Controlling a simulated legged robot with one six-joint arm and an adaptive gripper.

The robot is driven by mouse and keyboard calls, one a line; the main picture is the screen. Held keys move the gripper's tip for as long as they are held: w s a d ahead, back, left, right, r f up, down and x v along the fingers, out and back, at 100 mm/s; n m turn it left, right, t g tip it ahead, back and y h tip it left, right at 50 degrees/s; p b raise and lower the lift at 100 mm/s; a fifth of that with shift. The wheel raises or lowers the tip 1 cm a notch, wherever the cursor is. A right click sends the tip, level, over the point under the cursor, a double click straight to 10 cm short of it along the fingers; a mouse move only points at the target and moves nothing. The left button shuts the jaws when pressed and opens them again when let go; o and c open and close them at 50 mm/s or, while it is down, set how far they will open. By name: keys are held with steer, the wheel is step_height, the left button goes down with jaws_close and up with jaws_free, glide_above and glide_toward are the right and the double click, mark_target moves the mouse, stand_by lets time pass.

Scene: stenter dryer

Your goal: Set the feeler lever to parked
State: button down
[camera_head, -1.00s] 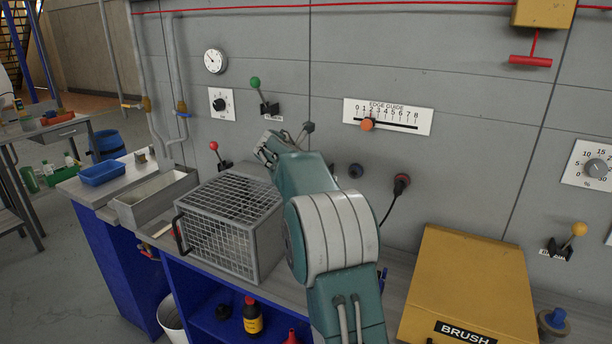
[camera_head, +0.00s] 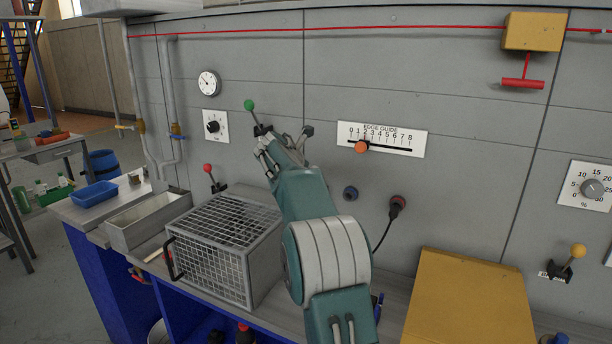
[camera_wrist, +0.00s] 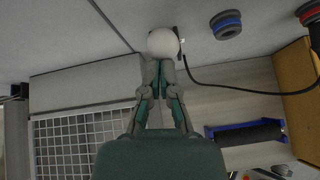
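A lever with a pale round knob (camera_wrist: 163,42) and a dark base stands at my fingertips in the wrist view. My arm hides it in the head view. No readable label shows which lever is the feeler lever. My gripper (camera_wrist: 160,64) has its fingertips together just before the knob, touching or nearly touching it, not around it. In the head view my gripper (camera_head: 262,146) is by the wall, just below the green-knobbed lever (camera_head: 250,106). A red-knobbed lever (camera_head: 208,169) is lower left, and a yellow-knobbed lever (camera_head: 578,251) is far right.
A wire cage (camera_head: 222,245) and a metal trough (camera_head: 148,217) stand on the bench below. A blue socket (camera_head: 350,193) and a red plug with a cable (camera_head: 397,203) are right of my arm. The edge guide scale (camera_head: 388,137) and a yellow box (camera_head: 465,300) are farther right.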

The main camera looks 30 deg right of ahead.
steer(key=shift+d, duration=0.1)
stand_by(0.3)
steer(key=v, duration=1.2)
steer(key=shift+f, duration=0.1)
